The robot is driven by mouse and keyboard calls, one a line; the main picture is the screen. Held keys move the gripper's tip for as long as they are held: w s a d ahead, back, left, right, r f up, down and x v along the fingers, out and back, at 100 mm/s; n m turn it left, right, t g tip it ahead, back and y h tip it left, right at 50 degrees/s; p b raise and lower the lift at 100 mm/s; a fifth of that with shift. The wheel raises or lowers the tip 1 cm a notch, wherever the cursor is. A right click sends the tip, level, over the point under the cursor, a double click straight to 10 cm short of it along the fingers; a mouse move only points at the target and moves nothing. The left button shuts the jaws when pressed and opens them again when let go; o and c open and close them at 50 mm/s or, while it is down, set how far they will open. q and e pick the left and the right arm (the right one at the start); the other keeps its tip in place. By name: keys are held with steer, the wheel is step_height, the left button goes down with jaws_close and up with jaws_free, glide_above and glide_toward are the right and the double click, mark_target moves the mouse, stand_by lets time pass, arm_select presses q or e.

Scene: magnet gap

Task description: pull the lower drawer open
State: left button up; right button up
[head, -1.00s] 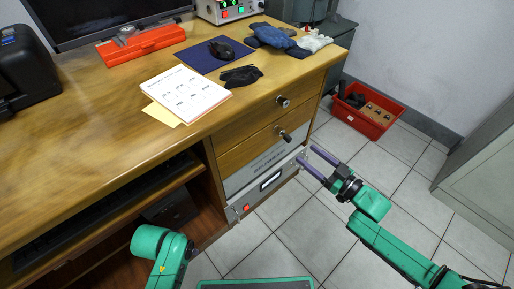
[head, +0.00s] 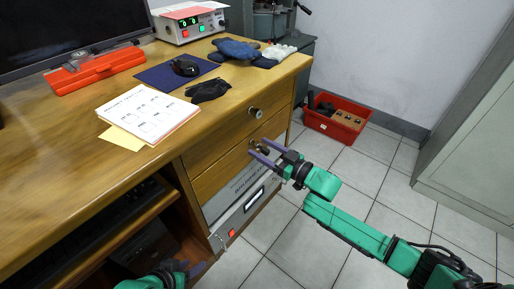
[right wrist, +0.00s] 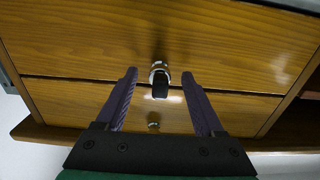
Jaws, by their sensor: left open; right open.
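The lower drawer (head: 226,173) is a wooden front below the upper drawer (head: 225,139), and looks closed. Its dark knob with a silver base (right wrist: 160,78) sits between the fingers of my right gripper (right wrist: 165,88) in the right wrist view, which is upside down. In the head view the right gripper (head: 257,148) is open at the lower knob and partly hides it. My left gripper (head: 194,270) is low at the bottom edge, partly seen, open and away from the drawers.
A grey unit (head: 240,205) with a display and red switch sits below the drawers. The upper drawer's knob (head: 255,112) is just above my right gripper. A red crate (head: 337,121) stands on the floor beyond. Tiled floor before the drawers is clear.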

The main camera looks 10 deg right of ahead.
mark_target(269, 152)
steer(key=shift+c, duration=0.3)
jaws_close()
steer(key=shift+s+d+r+p, duration=0.1)
steer(key=shift+s+d+p, duration=0.1)
steer(key=shift+p, duration=0.15)
steer(key=p+v, duration=0.1)
steer(key=v, duration=0.1)
steer(key=shift+s+d+p, duration=0.15)
steer(key=shift+s+p, duration=0.1)
steer(key=shift+p, duration=0.05)
steer(key=p+v, duration=0.3)
steer(key=v, duration=0.2)
steer(key=shift+s+d, duration=0.3)
